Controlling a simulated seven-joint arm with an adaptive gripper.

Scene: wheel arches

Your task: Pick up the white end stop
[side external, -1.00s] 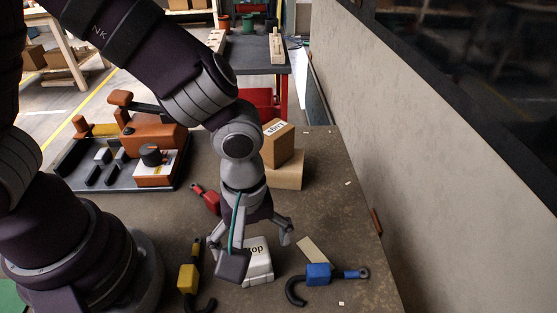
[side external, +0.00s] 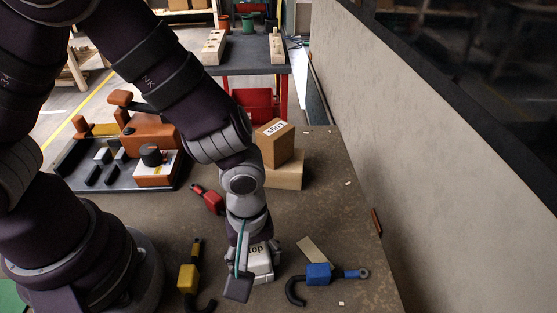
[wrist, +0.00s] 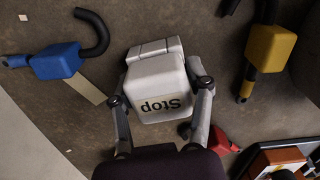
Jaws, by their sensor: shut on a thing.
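The white end stop (side external: 260,265) is a white block with a label reading "Stop". In the side external view it sits on the brown table, partly hidden by my gripper (side external: 257,252). In the wrist view the white end stop (wrist: 160,80) lies between the two fingers of my gripper (wrist: 160,92), one finger against each side. My gripper is shut on it. It appears to rest on the table; I cannot see any gap beneath it.
A blue hook piece (side external: 318,274) lies to the right, beside a tan strip (side external: 313,249). A yellow hook piece (side external: 188,278) lies to the left and a red one (side external: 213,202) behind. Cardboard boxes (side external: 284,172) stand farther back. A grey wall (side external: 440,170) borders the table's right.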

